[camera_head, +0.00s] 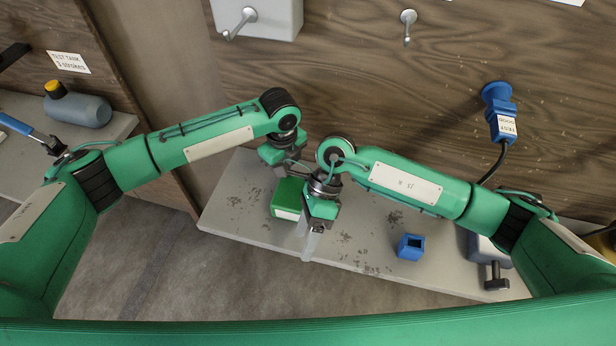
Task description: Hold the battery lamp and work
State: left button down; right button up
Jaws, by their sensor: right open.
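I cannot single out a battery lamp for certain. A green box with a white lower side (287,197) sits on the grey bench (235,215), partly behind my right gripper. My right gripper (309,243) points down just right of the green box, near the bench's front edge, open, with nothing seen between its fingers. My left gripper (290,165) is above the back of the bench, behind the green box; its fingers are mostly hidden. A small blue open-topped block (410,247) stands on the bench to the right.
A blue fitting with a label and black cable (502,120) is on the wooden wall. Pegs (407,20) stick out above. A grey device (490,255) stands at the bench's right end. A grey tank with a yellow cap (85,110) lies on the left bench. The bench between gripper and blue block is clear.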

jog(key=w+d+r+n+t, duration=0.1)
jog(key=w+d+r+t, duration=0.1)
jog(key=w+r, duration=0.2)
jog(key=w+d+r+n+t, duration=0.1)
jog(key=w+d+r+t, duration=0.2)
jog(key=w, duration=0.6)
jog(key=shift+w+r+t, duration=0.3)
jog(key=shift+r, duration=0.8)
